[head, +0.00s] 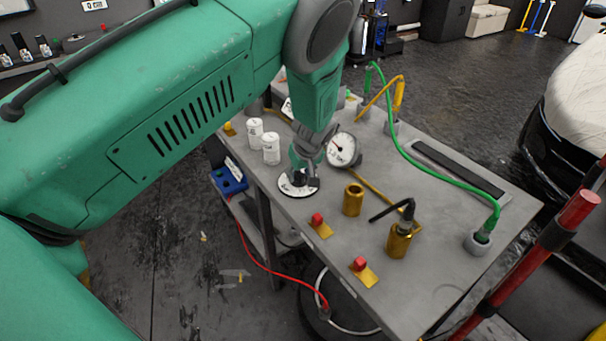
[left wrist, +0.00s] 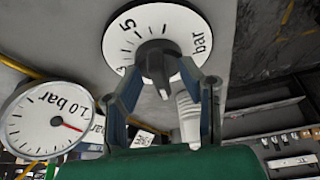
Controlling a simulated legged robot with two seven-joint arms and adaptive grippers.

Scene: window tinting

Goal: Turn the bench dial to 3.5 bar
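The bench dial (head: 287,189) is a white disc with black markings on the grey bench, near its left edge. In the left wrist view the dial (left wrist: 190,30) shows a dark knob (left wrist: 155,62) at its centre, a "5" and "bar". My left gripper (head: 304,176) is over the dial from above. In the left wrist view its two fingers (left wrist: 171,78) stand apart on either side of the knob, with a gap visible at the right finger. A round gauge (head: 341,149) stands beside it; in the left wrist view the gauge (left wrist: 35,115) reads "1.0 bar" with a red needle. My right gripper is out of view.
White canisters (head: 271,149) stand left of the gripper. Brass cylinders (head: 353,199) and red-topped yellow valves (head: 318,221) are in front. A green hose (head: 433,172) crosses the bench (head: 440,292). A blue box (head: 229,179) sits on a lower shelf.

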